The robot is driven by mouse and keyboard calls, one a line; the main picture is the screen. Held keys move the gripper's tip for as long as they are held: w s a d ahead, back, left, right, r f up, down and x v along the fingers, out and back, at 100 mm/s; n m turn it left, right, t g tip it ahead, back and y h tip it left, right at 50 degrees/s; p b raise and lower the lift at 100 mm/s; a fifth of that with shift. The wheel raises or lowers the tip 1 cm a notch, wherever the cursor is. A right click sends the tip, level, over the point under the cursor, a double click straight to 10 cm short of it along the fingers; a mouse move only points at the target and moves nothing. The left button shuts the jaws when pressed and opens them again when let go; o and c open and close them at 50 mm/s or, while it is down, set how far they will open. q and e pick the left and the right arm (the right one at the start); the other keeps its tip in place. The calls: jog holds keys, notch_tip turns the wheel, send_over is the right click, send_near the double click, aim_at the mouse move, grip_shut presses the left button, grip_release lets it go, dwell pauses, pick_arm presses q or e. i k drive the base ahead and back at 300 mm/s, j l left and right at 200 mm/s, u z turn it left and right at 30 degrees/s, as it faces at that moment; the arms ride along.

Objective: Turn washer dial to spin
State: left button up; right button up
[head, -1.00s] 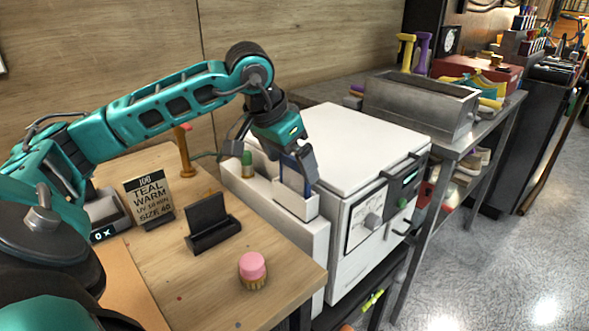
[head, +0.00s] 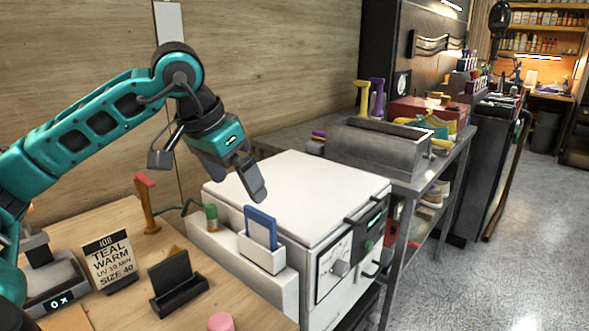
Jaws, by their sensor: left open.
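The white washer (head: 305,197) stands right of the wooden table. Its front panel carries a grey dial (head: 341,268) on a white plate, with a dark display and a green button (head: 369,246) to the right. My left gripper (head: 208,176) is open and empty. Its fingers are spread above the washer's left part, up and to the left of the dial and apart from it. The dial's markings are too small to read. My right gripper is not in view.
A blue card (head: 261,228) stands in a white holder at the washer's left side. A job sign (head: 109,260) and a black stand (head: 177,283) are on the table. A metal basin (head: 375,147) is behind the washer. Open floor lies to the right.

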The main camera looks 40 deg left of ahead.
aim_at(341, 269)
jog(key=k+l, duration=0.35)
jog(key=l, duration=0.2)
jog(key=k+l, duration=0.4)
jog(key=l, duration=0.1)
